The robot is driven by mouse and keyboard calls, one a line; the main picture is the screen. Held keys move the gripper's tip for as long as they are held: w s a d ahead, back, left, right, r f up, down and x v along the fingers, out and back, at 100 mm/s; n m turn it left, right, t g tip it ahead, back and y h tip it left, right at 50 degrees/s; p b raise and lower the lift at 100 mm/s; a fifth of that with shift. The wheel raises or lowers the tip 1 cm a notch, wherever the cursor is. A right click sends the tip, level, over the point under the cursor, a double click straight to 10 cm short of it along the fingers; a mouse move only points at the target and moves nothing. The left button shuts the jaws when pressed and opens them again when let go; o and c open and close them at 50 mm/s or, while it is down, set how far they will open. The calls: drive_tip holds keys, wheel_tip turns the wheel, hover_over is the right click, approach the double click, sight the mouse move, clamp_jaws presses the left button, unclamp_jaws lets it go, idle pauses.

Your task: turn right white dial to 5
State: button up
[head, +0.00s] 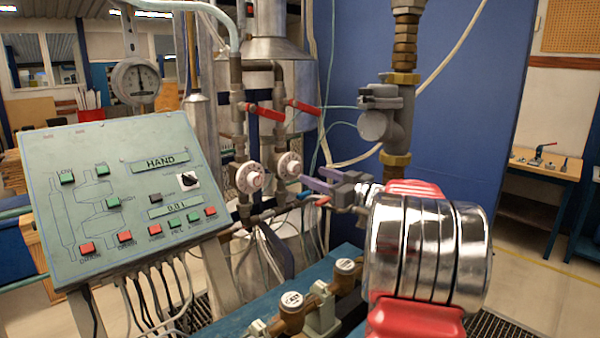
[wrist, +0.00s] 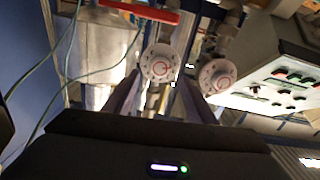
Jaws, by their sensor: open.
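The right white dial (head: 289,165) is a round white knob with red markings on the pipework, right of a similar left white dial (head: 250,177). My gripper (head: 312,179) is open, its purple fingers pointing at the right dial from the right. The wrist view appears turned over, with the control panel on the right. There the right dial (wrist: 160,63) is framed between and beyond the fingertips of my gripper (wrist: 159,80). The left dial (wrist: 218,77) is beyond the right-hand finger. I cannot tell whether the fingers touch the dial, and its number is too small to read.
A control panel (head: 125,195) with red and green buttons stands at left. Red valve handles (head: 262,112) sit above the dials. A thick pipe with a valve (head: 388,122) rises to the right. A teal bench with brass meters (head: 290,309) lies below.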

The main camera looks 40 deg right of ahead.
sight(297, 170)
drive_tip(key=shift+w+a, duration=0.15)
drive_tip(key=shift+w, duration=3.6)
drive_tip(key=shift+c, duration=0.5)
drive_tip(key=c, duration=0.9)
drive_tip(key=shift+a, duration=0.15)
drive_tip(key=shift+c, duration=0.2)
